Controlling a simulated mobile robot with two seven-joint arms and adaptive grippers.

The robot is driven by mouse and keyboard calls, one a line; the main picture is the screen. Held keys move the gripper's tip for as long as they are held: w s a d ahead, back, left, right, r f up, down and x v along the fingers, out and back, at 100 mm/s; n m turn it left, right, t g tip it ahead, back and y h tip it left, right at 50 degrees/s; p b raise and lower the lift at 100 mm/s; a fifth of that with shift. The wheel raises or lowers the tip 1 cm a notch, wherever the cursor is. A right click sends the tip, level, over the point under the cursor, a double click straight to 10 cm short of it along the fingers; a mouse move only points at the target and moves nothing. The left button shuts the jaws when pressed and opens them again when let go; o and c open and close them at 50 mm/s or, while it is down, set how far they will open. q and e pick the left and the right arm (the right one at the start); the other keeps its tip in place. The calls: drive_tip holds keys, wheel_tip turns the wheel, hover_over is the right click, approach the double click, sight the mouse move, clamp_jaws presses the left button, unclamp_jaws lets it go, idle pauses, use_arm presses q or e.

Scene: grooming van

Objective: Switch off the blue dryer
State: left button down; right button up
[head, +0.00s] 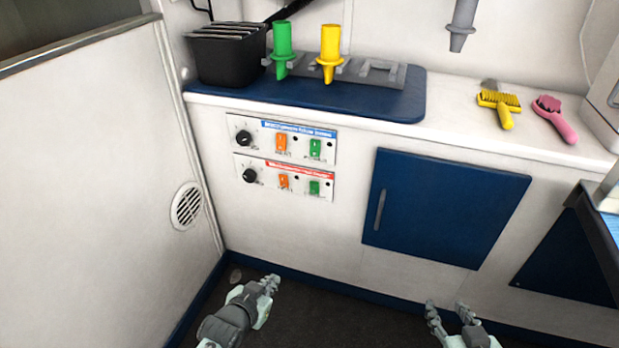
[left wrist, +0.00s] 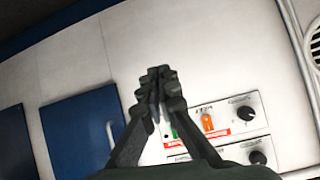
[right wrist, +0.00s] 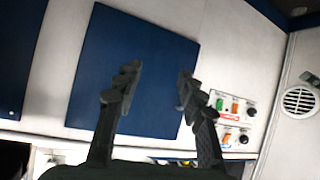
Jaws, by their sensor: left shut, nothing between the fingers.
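The blue-labelled dryer panel (head: 300,140) is on the white cabinet front, above a red-labelled panel (head: 275,177). The blue-labelled panel has a black knob (head: 243,137), an orange switch (head: 281,144) and a green switch (head: 316,149). I cannot tell the switch positions. My left gripper (head: 272,282) is shut and empty, below and in front of the panels. In the left wrist view its fingers (left wrist: 158,75) partly cover the panels, and the red-labelled panel (left wrist: 226,130) shows upside down. My right gripper (head: 450,308) is open and empty, low before the cabinet; its fingers (right wrist: 158,85) show apart.
A blue cabinet door (head: 440,205) is right of the panels. On the counter are a blue mat (head: 340,100), a black bin (head: 225,60), green (head: 283,40) and yellow (head: 330,45) nozzles, and yellow and pink brushes (head: 555,117). A white wall (head: 90,180) stands left.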

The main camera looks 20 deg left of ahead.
use_arm(q)
drive_tip(key=w+d+r+t+b, duration=0.3)
drive_tip(key=w+r+t, duration=0.15)
drive_tip(key=w, duration=0.25)
use_arm(e)
drive_tip(key=w+a+r+t+y, duration=0.2)
drive_tip(key=a+r+t, duration=0.3)
drive_tip(key=r, duration=0.5)
use_arm(q)
wheel_tip(320, 180, up, 12)
drive_tip(key=w+n+t+b, duration=0.1)
drive_tip(key=t+b, duration=0.4)
drive_tip(key=t, duration=0.4)
drive_tip(key=shift+w+d+r+h+b, duration=0.15)
drive_tip(key=shift+d+r+h+b, duration=0.1)
drive_tip(key=shift+d+h+b, duration=0.15)
use_arm(e)
drive_tip(key=s+a+r+t+y, duration=0.1)
drive_tip(key=s+r+t, duration=0.3)
drive_tip(key=r, duration=0.6)
drive_tip(key=s+r+t+y, duration=0.3)
drive_tip(key=s+r+t, duration=0.1)
drive_tip(key=r, duration=0.7)
drive_tip(key=shift+s+a+n, duration=0.3)
drive_tip(key=shift+s+a, duration=0.05)
drive_tip(key=shift+s, duration=0.5)
use_arm(q)
drive_tip(key=shift+t, duration=0.25)
